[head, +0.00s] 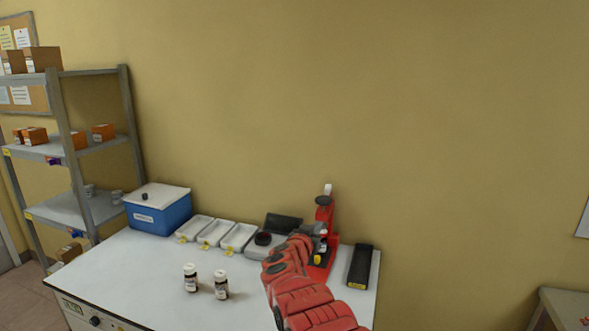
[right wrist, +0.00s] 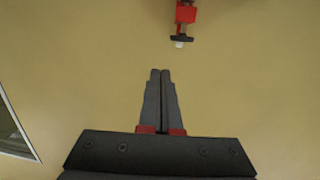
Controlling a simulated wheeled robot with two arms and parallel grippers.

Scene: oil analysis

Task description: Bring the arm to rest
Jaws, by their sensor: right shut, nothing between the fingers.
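My right arm (head: 303,290) is red and reaches in from the bottom of the head view, over the right part of the white table. My right gripper (right wrist: 160,72) shows in the right wrist view with its two dark fingers together and nothing between them. In the head view its fingertips cannot be made out. Beyond the arm stands a red device (head: 324,213) with a white top, partly hidden by the arm. The device also shows at the top of the right wrist view (right wrist: 185,13), apart from the fingers. My left gripper is not in view.
The white table (head: 130,262) holds two brown bottles (head: 191,278) (head: 221,285), a blue box (head: 160,212), several white trays (head: 238,237) and a black block (head: 360,266). A shelf (head: 75,125) stands at the left. The table's front left is clear.

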